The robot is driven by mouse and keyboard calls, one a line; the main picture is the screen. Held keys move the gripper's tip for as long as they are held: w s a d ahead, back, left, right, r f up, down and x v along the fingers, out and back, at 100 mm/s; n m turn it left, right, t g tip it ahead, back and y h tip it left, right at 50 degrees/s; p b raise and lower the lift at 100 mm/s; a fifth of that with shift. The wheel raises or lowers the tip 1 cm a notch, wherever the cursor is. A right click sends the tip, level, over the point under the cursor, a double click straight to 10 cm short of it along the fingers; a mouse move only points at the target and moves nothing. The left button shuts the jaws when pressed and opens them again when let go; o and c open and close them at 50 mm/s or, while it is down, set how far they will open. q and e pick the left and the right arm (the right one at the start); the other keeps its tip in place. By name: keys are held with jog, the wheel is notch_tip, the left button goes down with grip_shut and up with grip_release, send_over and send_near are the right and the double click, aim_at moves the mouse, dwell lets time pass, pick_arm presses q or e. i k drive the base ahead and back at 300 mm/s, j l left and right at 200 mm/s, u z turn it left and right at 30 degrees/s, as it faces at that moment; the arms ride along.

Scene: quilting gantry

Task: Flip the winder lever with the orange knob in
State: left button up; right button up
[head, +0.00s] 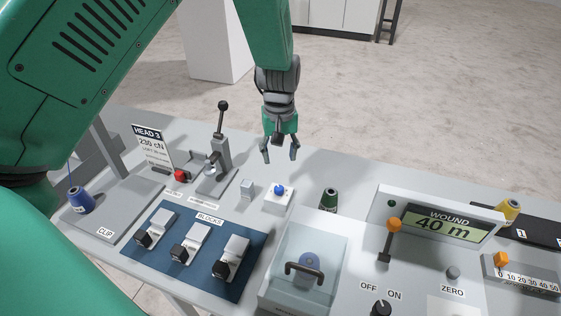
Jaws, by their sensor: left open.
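The winder lever has an orange knob (394,225) on a dark stem and stands up in front of the display reading "WOUND 40 m" (440,226). A clear-lidded box (318,250) with a dark handle sits left of the lever, with a round blue-grey part showing inside. My left gripper (280,152) is open and empty, pointing down near the table's far edge, well to the left of the lever and apart from it. My right gripper is not in view.
A tall black-knobbed lever (222,125), a white block with a blue button (279,190) and a green cone (328,199) stand near the gripper. A blue BLOCKS panel (188,270) lies front left. An orange-knobbed slider (501,259) and yellow spool (508,211) are at right.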

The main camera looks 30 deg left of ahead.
aim_at(394, 223)
jog(key=k, duration=1)
